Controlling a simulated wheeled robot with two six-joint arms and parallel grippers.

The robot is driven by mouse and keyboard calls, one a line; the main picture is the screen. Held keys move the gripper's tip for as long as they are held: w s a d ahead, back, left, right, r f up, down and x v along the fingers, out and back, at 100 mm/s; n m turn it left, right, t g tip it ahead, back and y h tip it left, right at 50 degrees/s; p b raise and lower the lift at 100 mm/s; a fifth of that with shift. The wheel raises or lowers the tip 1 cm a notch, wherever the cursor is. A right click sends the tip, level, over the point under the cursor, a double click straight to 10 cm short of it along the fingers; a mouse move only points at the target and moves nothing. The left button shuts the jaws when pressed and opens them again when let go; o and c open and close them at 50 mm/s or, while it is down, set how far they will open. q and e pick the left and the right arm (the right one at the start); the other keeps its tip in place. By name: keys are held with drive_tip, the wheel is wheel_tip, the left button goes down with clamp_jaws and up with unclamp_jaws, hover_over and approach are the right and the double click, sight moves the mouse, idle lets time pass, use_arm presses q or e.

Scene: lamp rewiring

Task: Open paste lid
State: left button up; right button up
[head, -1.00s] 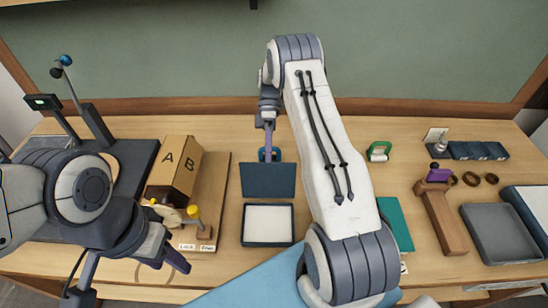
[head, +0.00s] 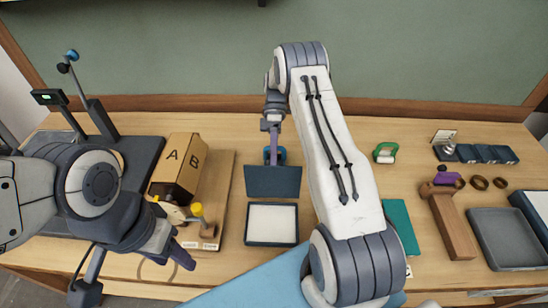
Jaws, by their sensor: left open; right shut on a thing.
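My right gripper (head: 272,157) reaches down behind the raised dark blue lid (head: 272,181) of a shallow box with a white inside (head: 272,224). It is shut on a small blue round thing (head: 281,154), which may be the paste container or its lid. The gripper and the raised lid hide most of it, so I cannot tell whether its lid is open. My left gripper (head: 135,277) is open and empty over the front left table edge, well apart from the blue thing.
A cardboard box marked A and B (head: 178,165) stands on a wooden board at left. A blue mat (head: 255,280) covers the front middle.

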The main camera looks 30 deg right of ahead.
drive_tip(key=shift+f, duration=0.25)
drive_tip(key=s+d+r+b, duration=0.5)
drive_tip(key=s+d+r, duration=0.2)
drive_tip(key=s+r, duration=0.2)
wheel_tip(320, 180, up, 2)
drive_tip(key=shift+r, duration=0.25)
drive_tip(key=shift+s, duration=0.1)
drive_tip(key=s+a+m+t+h, duration=0.1)
drive_tip(key=s+a+t+h, duration=0.2)
drive_tip(key=a, duration=0.8)
drive_tip(key=s+a+m+t+h, duration=0.2)
drive_tip(key=s+a+t+h, duration=0.1)
drive_tip(key=a, duration=0.8)
drive_tip(key=s+a+f+m+t+y, duration=0.1)
drive_tip(key=s+a+m+t, duration=0.1)
drive_tip(key=s+a, duration=0.3)
drive_tip(key=shift+s+f+t+y, duration=0.15)
drive_tip(key=shift+s+t+y, duration=0.15)
drive_tip(key=shift+s+t, duration=0.65)
